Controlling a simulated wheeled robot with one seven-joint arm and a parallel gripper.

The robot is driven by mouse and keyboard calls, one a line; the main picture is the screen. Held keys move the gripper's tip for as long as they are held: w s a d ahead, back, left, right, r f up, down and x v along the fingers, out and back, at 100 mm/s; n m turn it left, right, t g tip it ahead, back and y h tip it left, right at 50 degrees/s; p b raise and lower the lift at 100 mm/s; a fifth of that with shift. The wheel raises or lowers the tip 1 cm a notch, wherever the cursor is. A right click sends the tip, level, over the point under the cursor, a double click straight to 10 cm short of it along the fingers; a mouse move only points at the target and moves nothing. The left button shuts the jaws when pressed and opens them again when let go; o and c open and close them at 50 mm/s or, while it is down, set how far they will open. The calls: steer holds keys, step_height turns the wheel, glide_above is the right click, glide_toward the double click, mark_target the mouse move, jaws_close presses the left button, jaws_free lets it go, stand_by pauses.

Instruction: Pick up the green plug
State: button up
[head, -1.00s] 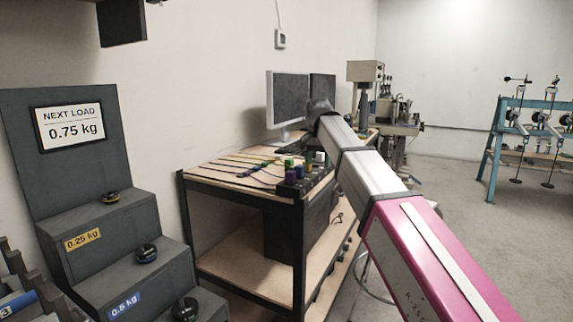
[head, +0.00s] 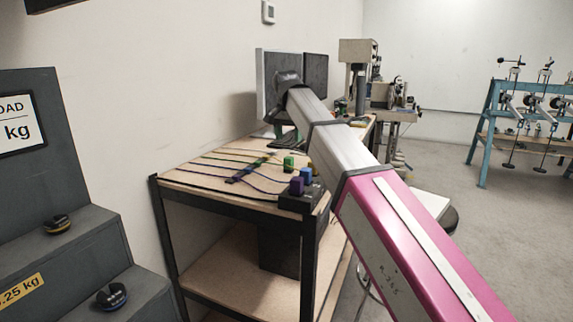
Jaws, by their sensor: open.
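A small green plug (head: 289,162) stands on the wooden table top, just behind and left of a blue plug (head: 306,175) and a purple plug (head: 297,186). Thin dark cables run across the table top to its left. My arm stretches from the lower right up over the right side of the table, and its far visible end is a dark joint in front of the monitors. My gripper's fingers do not show in this view.
The table (head: 230,198) has a dark frame and a lower shelf (head: 245,275). A black socket block (head: 300,199) sits at its front right corner. Monitors (head: 316,80) stand at its back. A grey stepped stand (head: 85,245) is at left. Open floor (head: 510,250) lies right.

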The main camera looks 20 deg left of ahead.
mark_target(288, 158)
steer(key=f, duration=0.9)
steer(key=shift+w+a+f, duration=0.15)
steer(key=shift+w+f, duration=0.05)
steer(key=shift+w, duration=0.2)
steer(key=c, duration=1)
